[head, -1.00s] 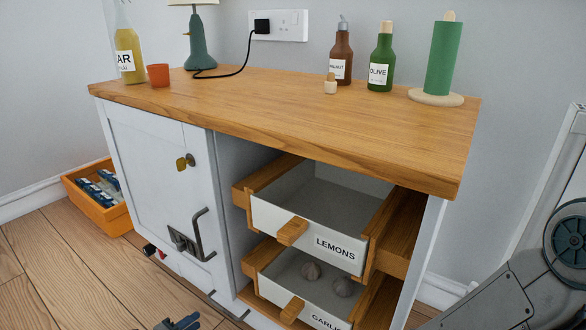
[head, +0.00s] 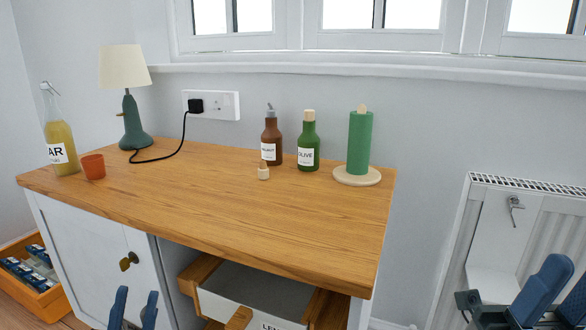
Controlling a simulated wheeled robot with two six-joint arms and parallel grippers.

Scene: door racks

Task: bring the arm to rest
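My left gripper (head: 134,309) shows at the bottom edge of the head view, in front of the white cabinet door (head: 92,255). Its two blue fingers point up and stand apart, with nothing seen between them. The rest of that arm is below the frame. My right gripper (head: 562,292) is at the lower right corner, in front of the wall side. Its blue fingers are partly cut off by the frame edge, so its opening is unclear.
The wooden-topped cabinet (head: 215,215) carries bottles, an orange cup (head: 93,167), a lamp (head: 126,85) and a green roll (head: 360,142). The upper drawer (head: 252,304) is pulled out. An orange crate (head: 45,303) stands at left, a radiator (head: 478,215) at right.

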